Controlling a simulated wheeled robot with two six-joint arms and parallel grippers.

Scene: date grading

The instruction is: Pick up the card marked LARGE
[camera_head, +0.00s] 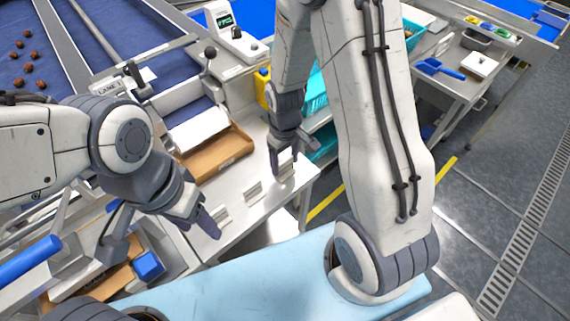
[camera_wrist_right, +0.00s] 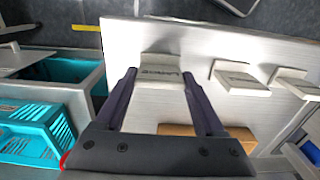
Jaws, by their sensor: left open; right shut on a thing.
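My right gripper (camera_head: 287,162) is low over the front end of the metal counter (camera_head: 240,215). In the right wrist view its fingers (camera_wrist_right: 160,74) are at either side of a small pale card (camera_wrist_right: 160,62) with dark lettering, and are shut on it. The lettering is too blurred to read for certain. Two similar cards stand in a row beside it, one in the middle (camera_wrist_right: 240,80) and one farther along (camera_wrist_right: 298,84); their print is also unclear. My left gripper (camera_head: 207,222) is open and empty by the counter's near edge.
A brown tray (camera_head: 215,152) lies on the counter behind the cards. Teal crates (camera_wrist_right: 30,140) stand beside the counter. A blue-topped conveyor with several dates (camera_head: 30,68) is at the left. A side table with a blue scoop (camera_head: 438,68) is at the right.

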